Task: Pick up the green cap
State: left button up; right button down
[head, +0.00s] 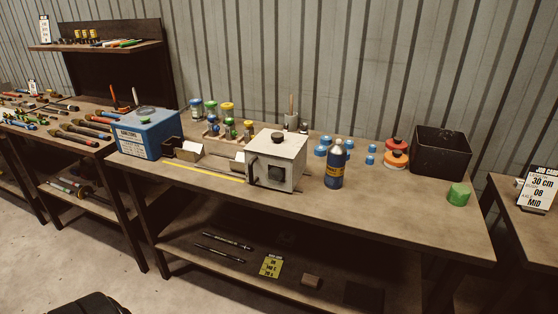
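A green cap-like piece (459,194), short and round, stands on the right end of the workbench top (400,215), near its right edge. It stands apart from other things. Neither of my grippers is in view.
A black open bin (441,150) stands behind the green piece, with red-topped round items (395,154) beside it. A blue bottle (335,165), a grey box-shaped machine (277,160) and a blue box (148,132) stand farther left. The front right top is clear.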

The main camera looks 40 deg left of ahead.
aim_at(459, 194)
jog(key=i+u, duration=0.25)
jog(key=u, duration=0.2)
jog(key=i+l+u, duration=0.1)
jog(key=i+u, duration=0.15)
jog(key=u, duration=0.25)
jog(key=i+l+u, duration=0.15)
jog(key=u, duration=0.3)
jog(key=i+l+u, duration=0.1)
jog(key=i+l, duration=0.35)
jog(key=i+l+u, duration=0.1)
jog(key=i+l, duration=0.3)
jog(key=l, duration=0.15)
jog(key=l+z, duration=0.1)
jog(key=z, duration=0.4)
jog(key=l+z, duration=0.1)
jog(key=z, duration=0.4)
jog(key=l+z, duration=0.1)
jog(key=z, duration=0.4)
